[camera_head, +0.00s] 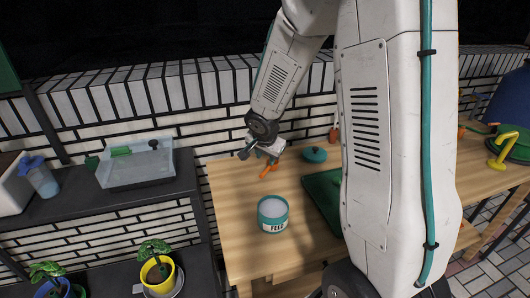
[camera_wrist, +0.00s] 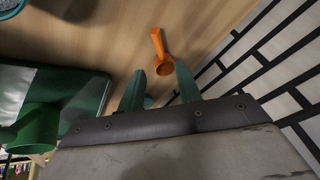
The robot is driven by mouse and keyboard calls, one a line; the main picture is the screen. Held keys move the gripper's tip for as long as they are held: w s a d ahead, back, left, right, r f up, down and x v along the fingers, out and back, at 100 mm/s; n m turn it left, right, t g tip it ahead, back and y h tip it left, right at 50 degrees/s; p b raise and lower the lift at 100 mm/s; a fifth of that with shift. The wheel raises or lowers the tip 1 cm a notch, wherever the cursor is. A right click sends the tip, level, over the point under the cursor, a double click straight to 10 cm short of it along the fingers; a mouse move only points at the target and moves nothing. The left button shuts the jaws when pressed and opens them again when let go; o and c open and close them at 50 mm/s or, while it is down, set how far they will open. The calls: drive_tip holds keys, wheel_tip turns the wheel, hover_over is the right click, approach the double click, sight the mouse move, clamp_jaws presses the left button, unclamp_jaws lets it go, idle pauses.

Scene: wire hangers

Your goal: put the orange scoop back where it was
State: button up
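The orange scoop (camera_head: 269,169) is at the far left part of the wooden table, just below my gripper (camera_head: 262,152) in the head view. In the wrist view the scoop (camera_wrist: 157,45) has its handle pointing away and its bowl near the gap between my two teal fingers (camera_wrist: 160,74). The fingers are apart, with space on both sides of the bowl. I cannot tell whether the scoop touches the tabletop. The round FEED tin (camera_head: 272,226) stands open-topped nearer the front, apart from the scoop.
A teal lid (camera_head: 315,154) lies right of my gripper. A green mat or tray (camera_head: 322,190) is partly hidden by my arm. The white brick wall (camera_head: 220,136) rises close behind the table. A shelf with a clear bin (camera_head: 135,172) stands left. Bare wood surrounds the tin.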

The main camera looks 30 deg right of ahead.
drive_tip(key=s+a+r+n+g, duration=0.1)
drive_tip(key=s+a+r+n, duration=0.35)
drive_tip(key=s+r, duration=0.85)
drive_tip(key=s+a+r+n+g+y, duration=0.1)
drive_tip(key=s+a+r+n, duration=0.2)
drive_tip(key=s, duration=0.5)
drive_tip(key=s+a+r+n+y, duration=0.1)
drive_tip(key=s+a+r+n, duration=0.2)
drive_tip(key=s, duration=0.6)
drive_tip(key=shift+s+a+n+g+y, duration=0.25)
drive_tip(key=shift+a+n+g+y, duration=0.15)
drive_tip(key=shift+a+n, duration=0.75)
drive_tip(key=shift+d+r, duration=0.1)
drive_tip(key=shift+d, duration=0.05)
